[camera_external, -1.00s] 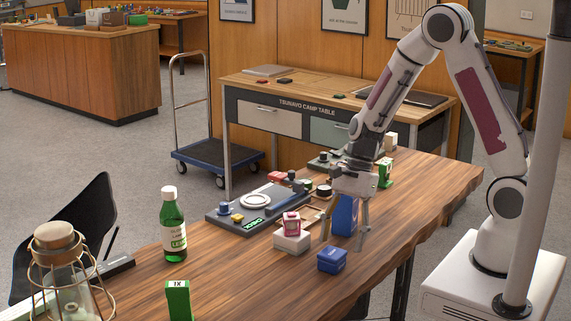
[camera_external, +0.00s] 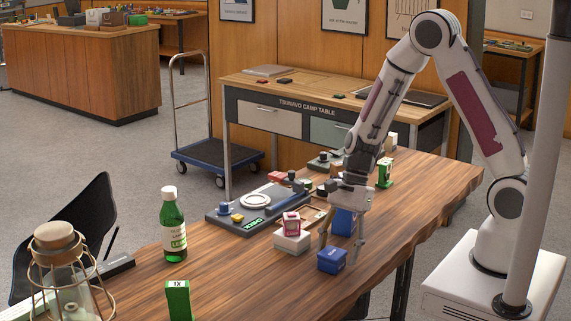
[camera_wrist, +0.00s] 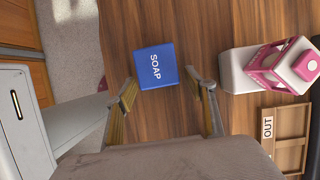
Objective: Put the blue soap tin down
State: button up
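The blue soap tin (camera_external: 332,260) sits on the wooden table near its front edge. In the wrist view its top (camera_wrist: 156,66) reads SOAP, and it lies just beyond and between my fingertips. My gripper (camera_external: 342,250) is low over the table with its fingers spread apart. In the wrist view the gripper (camera_wrist: 160,95) is open, with a finger on either side and visible gaps to the tin. Nothing is held between the fingers.
A pink lantern-like item (camera_external: 291,222) on a white box (camera_external: 291,241) stands close left of the gripper. A taller blue box (camera_external: 343,222) stands behind it. A wooden OUT tray (camera_wrist: 287,135) is at right in the wrist view. The table (camera_external: 260,283) is clear in front.

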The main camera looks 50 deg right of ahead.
jog(key=c, duration=1)
jog(key=shift+r, duration=0.15)
jog(key=shift+r, duration=4.85)
